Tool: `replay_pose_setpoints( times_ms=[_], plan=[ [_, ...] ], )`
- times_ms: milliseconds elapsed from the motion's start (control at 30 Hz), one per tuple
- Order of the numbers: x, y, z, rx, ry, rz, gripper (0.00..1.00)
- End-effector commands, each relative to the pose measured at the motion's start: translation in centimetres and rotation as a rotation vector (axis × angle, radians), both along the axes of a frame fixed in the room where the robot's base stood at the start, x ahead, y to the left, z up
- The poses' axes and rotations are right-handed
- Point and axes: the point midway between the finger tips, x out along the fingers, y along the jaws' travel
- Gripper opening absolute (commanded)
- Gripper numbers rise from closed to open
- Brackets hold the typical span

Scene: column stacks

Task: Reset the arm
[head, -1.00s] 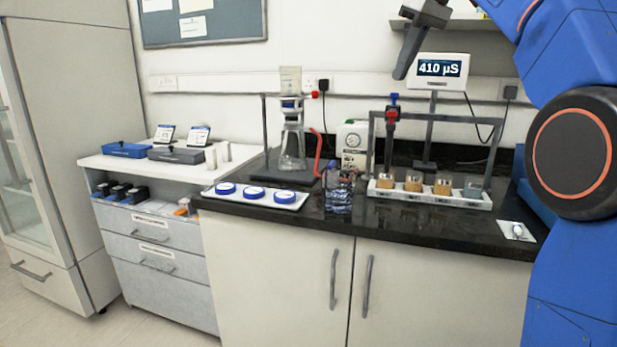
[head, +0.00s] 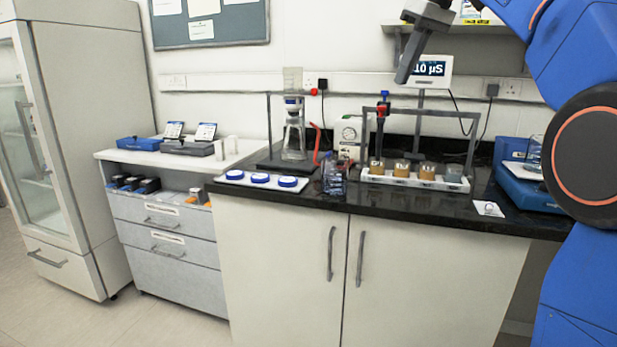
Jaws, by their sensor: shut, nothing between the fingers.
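My blue arm (head: 575,45) fills the right side of the head view. My dark gripper (head: 403,76) hangs at the top, pointing down and slightly left. It is shut and empty, and it covers part of the display reading in µS (head: 431,67). From this angle it appears above the bench and apart from everything on it.
The black bench top (head: 400,204) holds a flask under a filter funnel (head: 293,135), a white tray with blue-lidded dishes (head: 240,181), a bottle (head: 333,180), a rack of jars (head: 390,182) and a blue instrument (head: 525,190). A glass-door cabinet (head: 85,100) stands left.

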Motion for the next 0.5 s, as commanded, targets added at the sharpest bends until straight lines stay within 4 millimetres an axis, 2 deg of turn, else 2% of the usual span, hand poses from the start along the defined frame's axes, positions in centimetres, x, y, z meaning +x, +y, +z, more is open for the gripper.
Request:
replay_pose_setpoints(
  times_ms=[333,500],
  plan=[
    [-2.9,-0.7,-2.4,0.006,0.007,-0.088,0.0],
    [-5.6,-1.3,-5.1,0.008,0.013,-0.163,0.0]
  ],
)
